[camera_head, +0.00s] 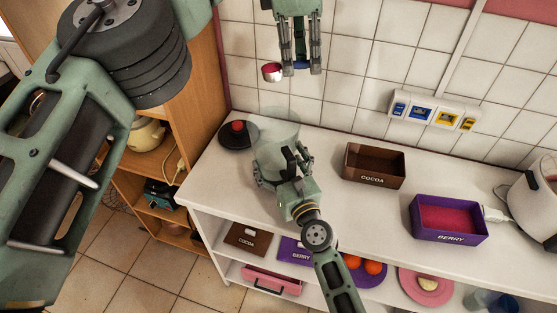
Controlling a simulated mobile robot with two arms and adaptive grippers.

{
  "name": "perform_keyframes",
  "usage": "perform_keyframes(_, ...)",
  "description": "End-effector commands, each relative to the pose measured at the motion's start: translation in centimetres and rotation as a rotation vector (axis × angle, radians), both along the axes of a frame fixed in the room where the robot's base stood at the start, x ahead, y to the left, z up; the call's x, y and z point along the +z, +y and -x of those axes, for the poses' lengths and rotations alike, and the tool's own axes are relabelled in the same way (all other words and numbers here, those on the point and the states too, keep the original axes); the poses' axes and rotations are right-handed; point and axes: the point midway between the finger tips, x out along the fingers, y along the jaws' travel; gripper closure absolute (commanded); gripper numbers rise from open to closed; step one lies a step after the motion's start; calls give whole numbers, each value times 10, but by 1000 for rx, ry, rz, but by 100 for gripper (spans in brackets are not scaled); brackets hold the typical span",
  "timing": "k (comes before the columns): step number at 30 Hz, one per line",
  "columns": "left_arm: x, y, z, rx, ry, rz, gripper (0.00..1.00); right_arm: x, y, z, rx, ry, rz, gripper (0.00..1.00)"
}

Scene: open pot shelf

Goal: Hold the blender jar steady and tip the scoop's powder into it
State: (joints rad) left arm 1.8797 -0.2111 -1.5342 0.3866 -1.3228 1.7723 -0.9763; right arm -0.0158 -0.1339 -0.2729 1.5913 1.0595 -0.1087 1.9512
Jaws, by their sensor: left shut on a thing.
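A clear, greenish blender jar (274,130) stands upright near the left end of the white counter. My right gripper (284,170) reaches in from below with its fingers on both sides of the jar; it looks shut on it, and hides its lower part. My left gripper (300,66) points down at the top, in front of the tiled wall, shut on the blue handle of a scoop. The scoop's small cup (271,72) sticks out to the left with pinkish-red powder in it. It looks roughly level, above the jar in the picture and apart from it.
A black disc with a red knob (237,132) lies left of the jar. An open brown COCOA box (374,180) and a purple BERRY box (449,236) with red powder stand to the right. A white appliance (530,205) is at the far right. A wooden shelf (200,90) rises at left.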

Motion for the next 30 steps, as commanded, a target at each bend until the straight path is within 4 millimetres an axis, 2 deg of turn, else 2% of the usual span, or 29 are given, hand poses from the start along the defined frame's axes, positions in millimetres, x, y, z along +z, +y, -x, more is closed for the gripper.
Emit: perform_keyframes(30,-52,0,0,1,0,0,100,-3,0,1,1,4,5,65)
